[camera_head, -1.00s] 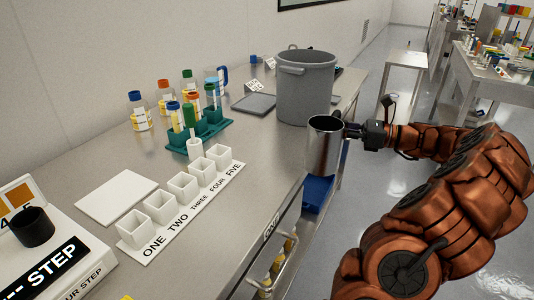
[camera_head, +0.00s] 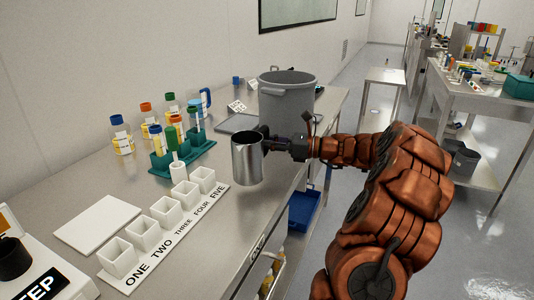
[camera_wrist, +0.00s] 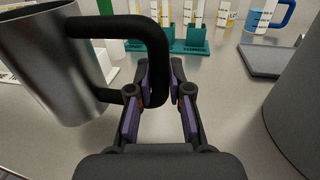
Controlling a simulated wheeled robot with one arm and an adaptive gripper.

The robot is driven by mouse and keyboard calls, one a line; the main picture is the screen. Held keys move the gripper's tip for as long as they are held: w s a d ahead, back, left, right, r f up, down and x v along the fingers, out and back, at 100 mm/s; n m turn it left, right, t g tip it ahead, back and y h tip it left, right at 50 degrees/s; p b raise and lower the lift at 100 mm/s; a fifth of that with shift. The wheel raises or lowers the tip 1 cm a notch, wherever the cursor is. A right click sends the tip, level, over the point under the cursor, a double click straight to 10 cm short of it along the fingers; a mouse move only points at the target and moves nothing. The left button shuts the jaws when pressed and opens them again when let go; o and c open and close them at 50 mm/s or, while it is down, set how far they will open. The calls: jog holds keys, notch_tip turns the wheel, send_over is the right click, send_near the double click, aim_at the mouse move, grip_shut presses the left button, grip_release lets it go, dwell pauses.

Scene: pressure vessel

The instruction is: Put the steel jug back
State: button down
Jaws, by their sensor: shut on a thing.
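The steel jug (camera_head: 247,160) is an open-topped metal cylinder with a black handle, held upright at the front edge of the bench. My gripper (camera_head: 282,146) is to its right, shut on the handle. In the wrist view the black handle (camera_wrist: 158,60) sits between the fingers of my gripper (camera_wrist: 160,88), and the jug body (camera_wrist: 55,65) fills the upper left. Whether the jug's base touches the bench cannot be told clearly.
A large grey pot (camera_head: 287,98) stands just behind the jug. White cups on a numbered strip (camera_head: 180,232), a teal rack (camera_head: 182,155), bottles and a white square plate (camera_head: 97,222) occupy the bench. A dark flat tray (camera_head: 237,123) lies near the wall. Bare steel lies between strip and jug.

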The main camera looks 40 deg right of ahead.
aim_at(267, 153)
jog(key=shift+f, duration=1.75)
jog(key=c, duration=1.1)
grip_release()
jog(key=shift+f, duration=0.1)
jog(key=shift+s+d, duration=0.1)
jog(key=v, duration=1.2)
